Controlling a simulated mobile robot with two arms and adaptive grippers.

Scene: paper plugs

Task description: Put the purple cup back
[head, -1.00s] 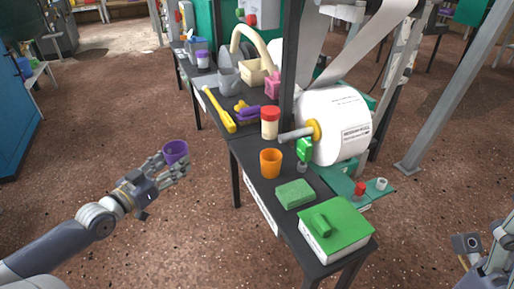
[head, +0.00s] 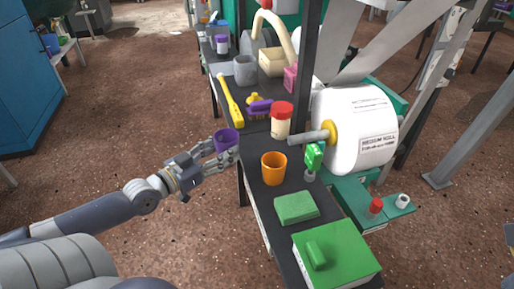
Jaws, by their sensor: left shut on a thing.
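The purple cup (head: 227,140) is held upright in my left gripper (head: 222,155), whose fingers are shut on it. It is at the left edge of the long dark table (head: 257,212), near where two table sections meet. I cannot tell whether the cup is over the tabletop or just beside it. An orange cup (head: 273,168) stands on the table to the right of the purple cup. My right gripper is not in view.
A green block (head: 296,208) and green box (head: 336,258) fill the near end. A large paper roll (head: 350,130) stands right.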

